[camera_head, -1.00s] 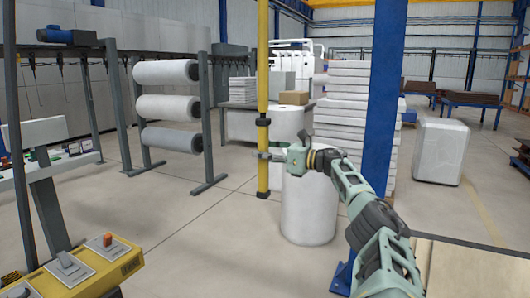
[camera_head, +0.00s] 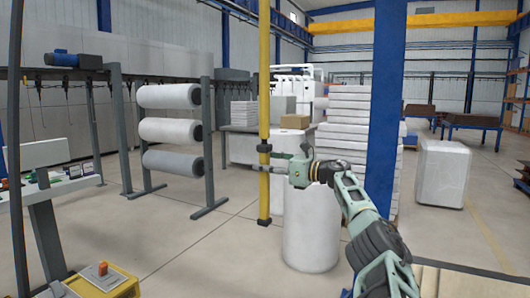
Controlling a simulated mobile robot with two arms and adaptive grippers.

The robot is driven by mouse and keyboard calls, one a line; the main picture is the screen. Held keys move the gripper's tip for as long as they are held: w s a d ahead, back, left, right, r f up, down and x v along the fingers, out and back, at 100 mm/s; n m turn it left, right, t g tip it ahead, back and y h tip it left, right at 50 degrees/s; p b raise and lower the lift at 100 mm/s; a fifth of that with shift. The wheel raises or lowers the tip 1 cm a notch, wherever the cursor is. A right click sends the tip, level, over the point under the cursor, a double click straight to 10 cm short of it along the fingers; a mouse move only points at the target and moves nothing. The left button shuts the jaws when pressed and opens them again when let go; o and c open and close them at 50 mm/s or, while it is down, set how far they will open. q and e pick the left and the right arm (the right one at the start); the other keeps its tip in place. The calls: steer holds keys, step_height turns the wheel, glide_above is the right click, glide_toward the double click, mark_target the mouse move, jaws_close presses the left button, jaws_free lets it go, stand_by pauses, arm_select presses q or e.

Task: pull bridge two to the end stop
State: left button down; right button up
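A yellow vertical pole (camera_head: 264,100) with a black collar (camera_head: 264,148) stands near the middle of the view. My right gripper (camera_head: 268,170) is at this pole, just below the collar, with its fingers pointing left. The fingers are small and overlap the pole, so I cannot tell whether they are closed around it or only beside it. I see no label marking bridge two, and no end stop that I can make out. My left gripper is not in view.
A blue column (camera_head: 382,110) stands close on the right. A white cylinder (camera_head: 310,235) is behind my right arm. A rack with white rolls (camera_head: 170,131) stands left, and a yellow control box (camera_head: 108,280) is at lower left. Floor between rack and pole is clear.

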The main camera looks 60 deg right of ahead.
steer(key=shift+r, duration=2.7)
steer(key=shift+a+f, duration=0.1)
